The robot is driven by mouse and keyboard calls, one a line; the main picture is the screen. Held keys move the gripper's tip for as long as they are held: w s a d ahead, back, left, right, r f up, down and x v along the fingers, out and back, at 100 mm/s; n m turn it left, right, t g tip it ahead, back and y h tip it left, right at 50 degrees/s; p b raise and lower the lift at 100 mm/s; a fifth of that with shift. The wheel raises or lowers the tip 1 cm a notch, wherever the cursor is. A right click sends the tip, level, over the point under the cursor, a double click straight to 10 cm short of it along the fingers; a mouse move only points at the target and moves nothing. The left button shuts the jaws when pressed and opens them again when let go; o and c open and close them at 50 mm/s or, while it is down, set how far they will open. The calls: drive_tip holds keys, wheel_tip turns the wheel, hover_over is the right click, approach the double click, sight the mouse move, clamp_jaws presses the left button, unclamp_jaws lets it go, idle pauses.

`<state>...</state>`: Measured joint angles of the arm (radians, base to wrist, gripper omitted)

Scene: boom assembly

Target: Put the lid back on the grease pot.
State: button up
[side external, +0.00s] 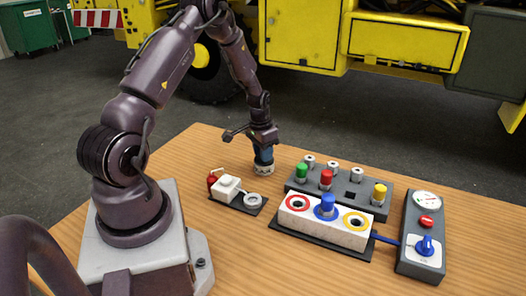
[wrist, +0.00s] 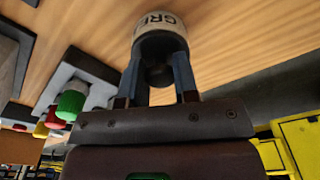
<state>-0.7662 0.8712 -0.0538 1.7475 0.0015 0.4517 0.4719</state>
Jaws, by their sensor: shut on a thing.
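The grease pot (side external: 263,170) is a small cream pot standing on the wooden table below my gripper (side external: 263,158). In the wrist view the pot (wrist: 160,20) shows dark lettering that starts "GRE". My gripper (wrist: 158,65) points down with its two blue fingers on either side of a dark, round lid with a knob (wrist: 159,74), and is shut on it. The lid is at the top of the pot. Whether it is fully seated or just above the rim I cannot tell; the fingers hide the contact in the side view.
A small dark tray (side external: 222,201) with a red can (side external: 211,181), a white block (side external: 227,187) and a grey ring (side external: 252,199) lies left of the pot. Right are a rack of coloured knobs (side external: 372,205), a white block with coloured rings (side external: 310,232) and a gauge box (side external: 413,250). The front table is clear.

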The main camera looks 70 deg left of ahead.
drive_tip(key=shift+f, duration=0.1)
drive_tip(key=o, duration=1)
drive_tip(key=shift+r, duration=3.5)
